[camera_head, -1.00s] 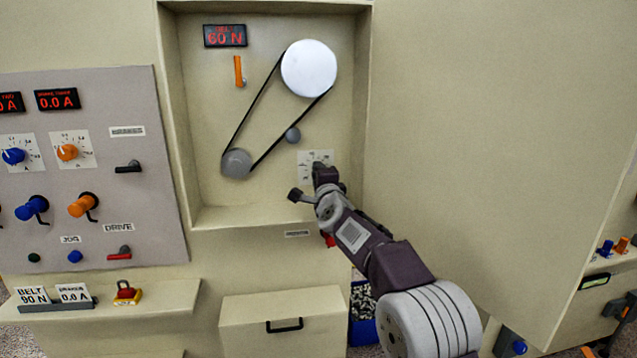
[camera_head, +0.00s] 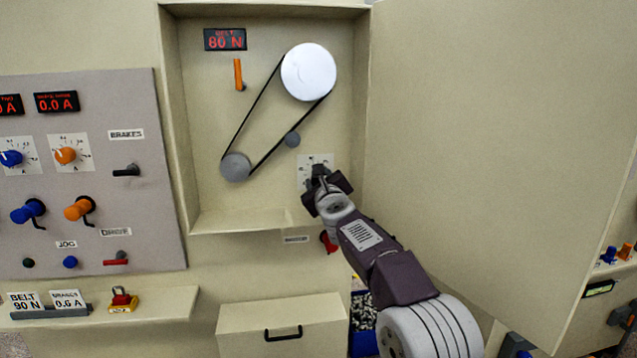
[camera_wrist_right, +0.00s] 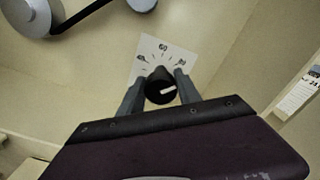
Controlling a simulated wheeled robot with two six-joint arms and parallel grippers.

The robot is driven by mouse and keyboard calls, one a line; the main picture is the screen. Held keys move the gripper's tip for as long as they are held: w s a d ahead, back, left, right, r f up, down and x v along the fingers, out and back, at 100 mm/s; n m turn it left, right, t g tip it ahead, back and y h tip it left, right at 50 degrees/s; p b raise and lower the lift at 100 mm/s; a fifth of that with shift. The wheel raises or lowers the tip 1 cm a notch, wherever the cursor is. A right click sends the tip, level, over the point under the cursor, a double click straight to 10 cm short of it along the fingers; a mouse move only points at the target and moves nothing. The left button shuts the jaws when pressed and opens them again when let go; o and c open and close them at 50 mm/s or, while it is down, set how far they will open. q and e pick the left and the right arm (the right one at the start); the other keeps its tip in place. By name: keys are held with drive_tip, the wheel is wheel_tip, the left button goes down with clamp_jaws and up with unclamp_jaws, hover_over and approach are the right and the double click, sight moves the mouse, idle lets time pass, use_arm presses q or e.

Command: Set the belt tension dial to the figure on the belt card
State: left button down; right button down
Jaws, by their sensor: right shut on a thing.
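The belt tension dial's scale (camera_head: 308,160) is a small white plate low in the open recess. It also shows in the wrist view (camera_wrist_right: 163,47), marked 60 at top and 80 at right. My right gripper (camera_head: 319,176) is shut on the black dial knob (camera_wrist_right: 159,86), one finger on each side. The knob's white mark points right and slightly up in the wrist view. The belt display (camera_head: 225,39) glows red; its figure looks like 60 N or 80 N, too blurred to be sure. The belt card (camera_head: 25,300) reads BELT 90 N. My left gripper is out of view.
A belt runs round a large white pulley (camera_head: 308,72) and a small grey pulley (camera_head: 236,167) above left of the dial. An orange lever (camera_head: 238,75) is higher up. The recess walls and a large open door panel (camera_head: 480,130) flank my arm.

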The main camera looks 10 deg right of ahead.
drive_tip(key=m, duration=0.5)
drive_tip(key=shift+f+m+b, duration=0.15)
drive_tip(key=shift+m+b, duration=0.15)
drive_tip(key=shift+b, duration=0.05)
idle(0.3)
drive_tip(key=c, duration=0.9)
unclamp_jaws()
drive_tip(key=shift+d, duration=0.1)
drive_tip(key=shift+o, duration=0.2)
